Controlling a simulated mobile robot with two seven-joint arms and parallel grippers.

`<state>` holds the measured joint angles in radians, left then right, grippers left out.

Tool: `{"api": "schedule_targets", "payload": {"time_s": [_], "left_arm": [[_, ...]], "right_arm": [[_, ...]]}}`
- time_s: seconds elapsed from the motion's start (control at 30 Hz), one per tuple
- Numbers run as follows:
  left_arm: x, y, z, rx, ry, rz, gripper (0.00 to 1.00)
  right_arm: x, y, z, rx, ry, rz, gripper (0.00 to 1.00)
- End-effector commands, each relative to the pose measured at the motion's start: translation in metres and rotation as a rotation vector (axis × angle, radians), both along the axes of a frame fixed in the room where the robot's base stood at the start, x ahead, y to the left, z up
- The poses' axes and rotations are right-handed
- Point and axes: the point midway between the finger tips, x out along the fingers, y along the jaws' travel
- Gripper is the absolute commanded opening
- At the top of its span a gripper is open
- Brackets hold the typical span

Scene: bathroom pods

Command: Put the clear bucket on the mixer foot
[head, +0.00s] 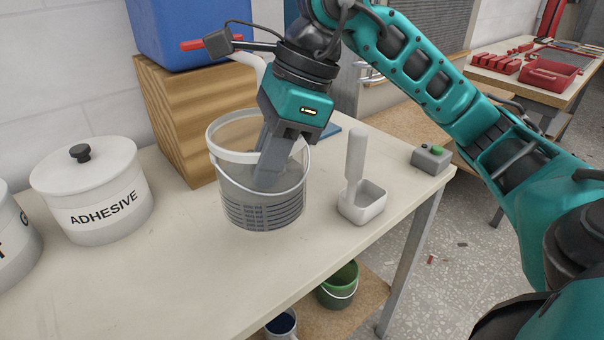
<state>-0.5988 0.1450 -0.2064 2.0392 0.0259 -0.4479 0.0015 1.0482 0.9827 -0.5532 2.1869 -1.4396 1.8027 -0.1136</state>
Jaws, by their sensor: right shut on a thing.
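The clear bucket (262,211), see-through with a white rim, a thin handle and dark marks low on its side, is upright over the middle of the table. My right gripper (268,172) reaches down at the bucket from above and is shut on it. The exact place where the fingers grip is hard to make out through the clear wall. Whether the bucket's bottom touches the table is hard to tell. I cannot pick out the mixer foot with certainty. My left gripper is not in view.
A white scoop (362,201) stands right of the bucket; a grey box with a green button (431,158) is near the right edge. An adhesive pot (93,195) is left. A blue tank (195,30) with a red-handled tap sits on a wooden block (167,110). The front table is clear.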

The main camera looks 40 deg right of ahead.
Motion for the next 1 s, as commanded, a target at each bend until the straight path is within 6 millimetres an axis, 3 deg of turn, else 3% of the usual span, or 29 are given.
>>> {"api": "schedule_targets", "payload": {"time_s": [0.1,0.4,0.53,0.87,1.0], "left_arm": [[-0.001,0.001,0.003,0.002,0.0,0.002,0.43],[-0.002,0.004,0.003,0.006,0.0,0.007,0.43],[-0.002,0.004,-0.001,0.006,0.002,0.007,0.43],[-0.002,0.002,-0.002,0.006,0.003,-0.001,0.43],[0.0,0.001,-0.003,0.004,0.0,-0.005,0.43]], "right_arm": [[0.022,0.002,0.004,0.006,-0.007,-0.001,0.0],[0.056,0.002,0.002,0.004,-0.006,0.0,0.0],[0.054,0.002,-0.015,0.001,-0.005,-0.001,0.0],[0.054,0.002,-0.033,0.003,-0.008,0.001,0.0],[0.053,0.002,-0.049,0.003,-0.005,0.001,0.0]]}}
